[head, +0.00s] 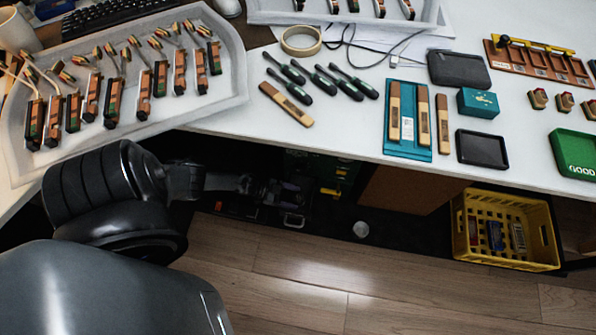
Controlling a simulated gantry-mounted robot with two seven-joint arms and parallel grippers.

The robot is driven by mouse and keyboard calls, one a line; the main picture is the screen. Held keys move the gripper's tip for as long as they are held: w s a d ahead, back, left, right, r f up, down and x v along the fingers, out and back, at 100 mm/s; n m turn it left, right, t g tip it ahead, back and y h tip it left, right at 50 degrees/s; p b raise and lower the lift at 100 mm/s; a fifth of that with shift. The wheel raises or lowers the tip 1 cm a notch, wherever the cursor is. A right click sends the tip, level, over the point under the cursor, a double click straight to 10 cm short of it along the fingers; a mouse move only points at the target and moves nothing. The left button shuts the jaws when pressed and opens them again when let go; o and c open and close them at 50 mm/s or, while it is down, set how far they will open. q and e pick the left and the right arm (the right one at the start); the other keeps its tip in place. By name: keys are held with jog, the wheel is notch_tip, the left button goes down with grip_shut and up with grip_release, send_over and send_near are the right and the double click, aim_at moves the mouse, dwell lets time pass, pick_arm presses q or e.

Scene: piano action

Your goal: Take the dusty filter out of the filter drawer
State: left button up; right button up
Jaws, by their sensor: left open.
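My left arm reaches in from the left, and its gripper (283,191) is under the front edge of the table, in deep shadow. Its jaws are small and dark here; I see nothing clearly held between them. Dark equipment with a pale loop-shaped part (293,220) lies close around and below the gripper. I cannot make out the filter drawer or the dusty filter in this shadow. My right gripper is not in view.
The white table (340,135) overhangs the gripper. On it are a grey tray (235,62) of piano hammer parts, several dark-handled tools (325,80) and a teal board (408,145). A yellow crate (505,262) stands at the right.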

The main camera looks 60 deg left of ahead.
aim_at(298, 198)
pick_arm(q)
jog(key=x, duration=0.2)
jog(key=shift+w+f+b, duration=0.1)
jog(key=shift+w+b, duration=0.15)
jog(key=shift+b, duration=0.05)
jog(key=shift+w+d, duration=0.2)
jog(key=shift+d, duration=0.05)
jog(key=shift+s+a, duration=0.1)
jog(key=shift+s, duration=0.05)
jog(key=c, duration=0.4)
jog(key=shift+c, duration=1.7)
